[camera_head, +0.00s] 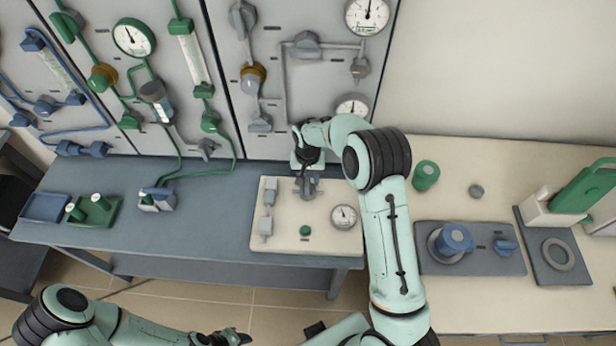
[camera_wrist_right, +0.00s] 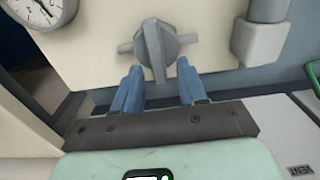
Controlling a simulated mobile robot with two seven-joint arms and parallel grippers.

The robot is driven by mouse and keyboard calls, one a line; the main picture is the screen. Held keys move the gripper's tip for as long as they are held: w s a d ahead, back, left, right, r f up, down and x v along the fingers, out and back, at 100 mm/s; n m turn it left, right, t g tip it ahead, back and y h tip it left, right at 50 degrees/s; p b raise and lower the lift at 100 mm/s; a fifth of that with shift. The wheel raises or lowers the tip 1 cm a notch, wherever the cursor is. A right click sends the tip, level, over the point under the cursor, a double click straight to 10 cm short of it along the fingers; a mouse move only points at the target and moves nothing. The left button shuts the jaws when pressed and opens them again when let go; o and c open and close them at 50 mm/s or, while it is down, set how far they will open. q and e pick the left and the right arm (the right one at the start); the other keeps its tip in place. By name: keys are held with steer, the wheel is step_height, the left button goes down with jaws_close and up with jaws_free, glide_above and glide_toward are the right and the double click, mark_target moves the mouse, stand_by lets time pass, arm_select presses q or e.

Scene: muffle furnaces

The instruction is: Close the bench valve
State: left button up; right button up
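The bench valve (camera_head: 307,187) is a grey valve on the cream panel (camera_head: 275,238) on the blue-grey bench. In the right wrist view, the bench valve (camera_wrist_right: 157,45) shows a round body, short side stubs and a handle running roughly up and down, across the stubs. My right gripper (camera_head: 306,172) is at the valve and partly covers it in the head view. In the wrist view, the blue fingers of my right gripper (camera_wrist_right: 159,67) are apart, with the handle's lower end between or just beyond their tips; contact is unclear. My left gripper (camera_head: 228,338) is low at the bottom edge, away from the panel.
A gauge (camera_head: 344,217) and grey fittings (camera_head: 267,210) flank the valve on the panel. The upright wall panel (camera_head: 300,90) with pipes stands behind. A green weight-like cylinder (camera_head: 425,175) and a blue-knobbed device (camera_head: 453,240) are on the right-hand table. The bench's left-middle is fairly clear.

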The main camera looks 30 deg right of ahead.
mark_target(308, 180)
step_height(308, 180, up, 13)
steer(key=shift+r+p, duration=0.2)
steer(key=shift+p, duration=0.1)
stand_by(1.0)
